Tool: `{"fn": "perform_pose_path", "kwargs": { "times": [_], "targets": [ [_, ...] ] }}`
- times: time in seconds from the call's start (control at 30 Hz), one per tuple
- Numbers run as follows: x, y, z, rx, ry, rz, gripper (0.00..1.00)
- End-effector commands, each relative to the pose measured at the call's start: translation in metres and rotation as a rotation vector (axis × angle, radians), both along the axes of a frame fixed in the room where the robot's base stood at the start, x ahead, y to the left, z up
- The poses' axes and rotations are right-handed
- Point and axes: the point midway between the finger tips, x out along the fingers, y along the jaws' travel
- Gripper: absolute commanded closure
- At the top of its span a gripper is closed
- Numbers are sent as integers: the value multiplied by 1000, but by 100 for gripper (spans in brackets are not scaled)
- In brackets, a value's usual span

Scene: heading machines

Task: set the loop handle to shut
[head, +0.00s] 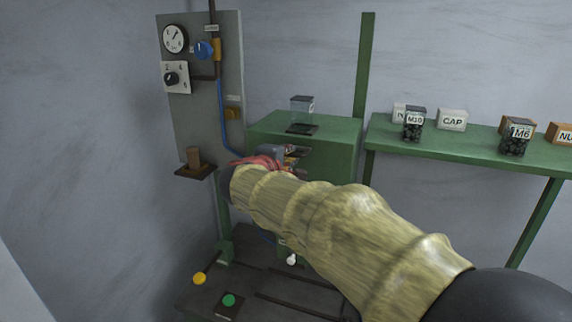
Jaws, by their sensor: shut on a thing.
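My arm, in a yellowish sleeve, reaches from the lower right to the front of the green machine (330,150). My gripper (262,162) shows only in part, as red and dark pieces above the sleeve's far end. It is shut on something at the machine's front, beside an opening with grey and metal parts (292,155). I take the held thing to be the loop handle, but the sleeve and gripper hide it. Its position cannot be read.
A grey panel (228,70) with a gauge (174,39), a blue knob (204,50) and a dial (171,79) stands left. A green shelf (470,145) at right bears labelled jars and boxes. Yellow (199,278) and green (229,300) buttons are low in front.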

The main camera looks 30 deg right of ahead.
Motion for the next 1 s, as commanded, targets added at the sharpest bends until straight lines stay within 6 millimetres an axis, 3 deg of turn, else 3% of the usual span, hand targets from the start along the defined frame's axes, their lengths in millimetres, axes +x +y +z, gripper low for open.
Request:
{"fn": "perform_pose_path", "kwargs": {
  "times": [0.27, 0.3, 0.57, 1.0],
  "targets": [
    [0, -1, 0, 0, 0, 0, 100],
    [0, -1, 1, 0, 0, 0, 89],
    [0, -1, 1, 0, 0, 0, 74],
    [-6, 9, 4, 0, -3, 2, 74]
  ]
}}
